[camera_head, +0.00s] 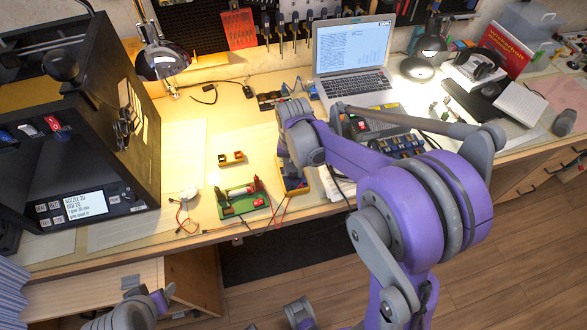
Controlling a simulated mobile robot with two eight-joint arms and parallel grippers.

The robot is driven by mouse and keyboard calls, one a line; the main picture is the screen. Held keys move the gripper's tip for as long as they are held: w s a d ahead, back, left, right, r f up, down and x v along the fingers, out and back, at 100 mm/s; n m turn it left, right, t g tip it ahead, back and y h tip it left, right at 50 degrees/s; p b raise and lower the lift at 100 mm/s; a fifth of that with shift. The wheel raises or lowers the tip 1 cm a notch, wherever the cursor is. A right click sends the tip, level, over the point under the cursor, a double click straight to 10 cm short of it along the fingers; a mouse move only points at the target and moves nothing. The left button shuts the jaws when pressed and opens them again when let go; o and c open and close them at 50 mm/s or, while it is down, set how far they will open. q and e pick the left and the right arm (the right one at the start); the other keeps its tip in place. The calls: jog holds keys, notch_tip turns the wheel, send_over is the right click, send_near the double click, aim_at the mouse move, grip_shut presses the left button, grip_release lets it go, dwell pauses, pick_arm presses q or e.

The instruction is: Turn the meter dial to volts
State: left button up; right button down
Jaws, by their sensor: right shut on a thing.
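The yellow-edged meter (295,197) lies on the workbench near its front edge, right of the green circuit board. My right arm reaches over from the right, and my right gripper (291,166) points down at the meter's upper part. The gripper is shut on the meter dial, as far as its position shows. The wrist covers the fingertips, the dial and its markings, so the dial's setting cannot be read.
The green board (242,198) with a battery and wires sits left of the meter. A small orange-yellow block (230,158) lies behind it. A laptop (352,62) stands at the back, a dark printer-like machine (75,130) at the left. Lamps and electronics fill the right.

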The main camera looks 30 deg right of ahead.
aim_at(293, 174)
jog(key=c, duration=0.6)
grip_release()
notch_tip(293, 174, up, 11)
jog(key=p, duration=0.1)
jog(key=shift+f, duration=0.1)
jog(key=s+a+n+t+p, duration=0.1)
jog(key=s+a+n+t, duration=0.1)
jog(key=s, duration=0.6)
jog(key=s+a+n+t+p, duration=0.2)
jog(key=s+a+n+t, duration=0.1)
jog(key=s, duration=0.5)
jog(key=shift+a+f+n, duration=0.2)
jog(key=shift+a+n, duration=0.6)
jog(key=shift+n, duration=0.3)
